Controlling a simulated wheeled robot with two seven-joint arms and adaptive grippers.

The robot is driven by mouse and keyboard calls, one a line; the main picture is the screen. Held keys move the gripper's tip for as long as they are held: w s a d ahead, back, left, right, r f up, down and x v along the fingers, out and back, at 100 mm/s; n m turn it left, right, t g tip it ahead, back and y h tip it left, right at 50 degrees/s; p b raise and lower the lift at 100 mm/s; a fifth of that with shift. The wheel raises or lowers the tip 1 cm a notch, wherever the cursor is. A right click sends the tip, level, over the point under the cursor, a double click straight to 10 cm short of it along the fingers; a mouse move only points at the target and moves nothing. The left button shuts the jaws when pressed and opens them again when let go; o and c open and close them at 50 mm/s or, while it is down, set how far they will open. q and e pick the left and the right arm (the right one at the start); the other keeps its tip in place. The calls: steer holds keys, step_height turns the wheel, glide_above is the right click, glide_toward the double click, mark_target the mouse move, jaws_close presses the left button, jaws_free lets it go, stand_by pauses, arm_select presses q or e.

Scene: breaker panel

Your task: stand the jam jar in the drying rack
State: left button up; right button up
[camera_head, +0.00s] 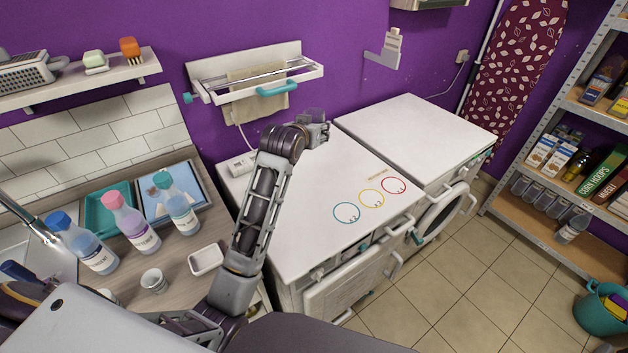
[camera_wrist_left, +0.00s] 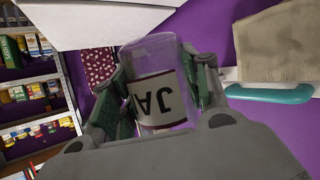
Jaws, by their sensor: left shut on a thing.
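The jam jar (camera_wrist_left: 160,85) is clear glass with a white label whose letters "JA" appear upside down in the left wrist view. My left gripper (camera_wrist_left: 160,100) is shut on it, with a green-padded finger on each side. In the head view the left gripper (camera_head: 318,128) holds the jar (camera_head: 314,115) above the back of the nearer white appliance, right of the wall rack. The only rack with bars is the white wall-mounted one (camera_head: 222,62), with a beige cloth and teal handle; I cannot tell if it is the drying rack. My right gripper is not in view.
The white appliance top (camera_head: 300,215) is mostly clear below my arm. Several bottles, including a pink-capped one (camera_head: 133,225), and a white dish (camera_head: 206,260) stand on the left counter.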

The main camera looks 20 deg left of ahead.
arm_select(q)
steer(key=shift+w+f, duration=0.25)
steer(key=shift+w, duration=0.2)
steer(key=f, duration=0.1)
steer(key=w+f, duration=0.1)
steer(key=f, duration=0.2)
steer(key=shift+w, duration=0.3)
step_height(320, 180, down, 9)
steer(key=shift+r+m, duration=0.15)
steer(key=shift+m, duration=0.15)
steer(key=shift+a, duration=0.1)
steer(key=shift+f, duration=3.15)
steer(key=shift+f, duration=1.85)
